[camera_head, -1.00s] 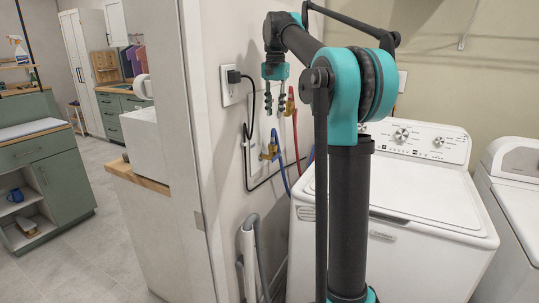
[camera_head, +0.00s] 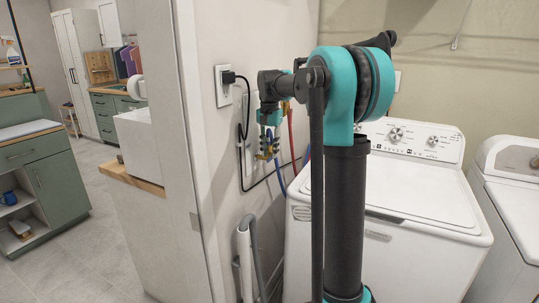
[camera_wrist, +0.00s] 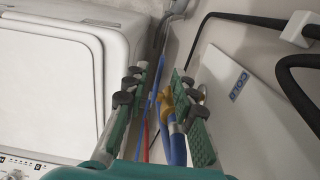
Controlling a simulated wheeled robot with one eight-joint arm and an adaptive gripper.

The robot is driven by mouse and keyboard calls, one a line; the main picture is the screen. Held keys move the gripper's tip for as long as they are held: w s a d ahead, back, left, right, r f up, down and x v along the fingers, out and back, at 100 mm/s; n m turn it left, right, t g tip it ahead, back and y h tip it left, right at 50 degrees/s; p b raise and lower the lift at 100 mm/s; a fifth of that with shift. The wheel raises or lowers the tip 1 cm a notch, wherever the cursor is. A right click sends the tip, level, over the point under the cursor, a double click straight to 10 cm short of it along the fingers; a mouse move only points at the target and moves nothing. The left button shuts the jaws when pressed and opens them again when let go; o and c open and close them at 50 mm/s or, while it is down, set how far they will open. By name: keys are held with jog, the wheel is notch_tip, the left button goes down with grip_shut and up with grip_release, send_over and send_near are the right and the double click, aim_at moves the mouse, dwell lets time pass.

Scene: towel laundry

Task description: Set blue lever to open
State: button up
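The brass cold-water valve (camera_wrist: 168,102) shows in the wrist view beside a white panel marked COLD. A thick blue piece (camera_wrist: 176,140) runs from it toward the camera; I cannot tell whether this is the blue lever or part of the hose. My gripper (camera_wrist: 161,95) is open, with one finger on each side of the valve; contact is not clear. In the head view my gripper (camera_head: 267,147) points down in front of the valve near the wall and mostly covers it. The blue hose (camera_head: 279,176) hangs below it.
A red hose (camera_head: 291,135) hangs beside the blue one. A black cord runs from the wall outlet (camera_head: 224,85) close to my gripper. A white washer (camera_head: 425,190) stands at right, and grey drain pipes (camera_head: 246,250) rise below.

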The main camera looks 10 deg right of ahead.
jog(key=shift+f, duration=0.85)
grip_shut()
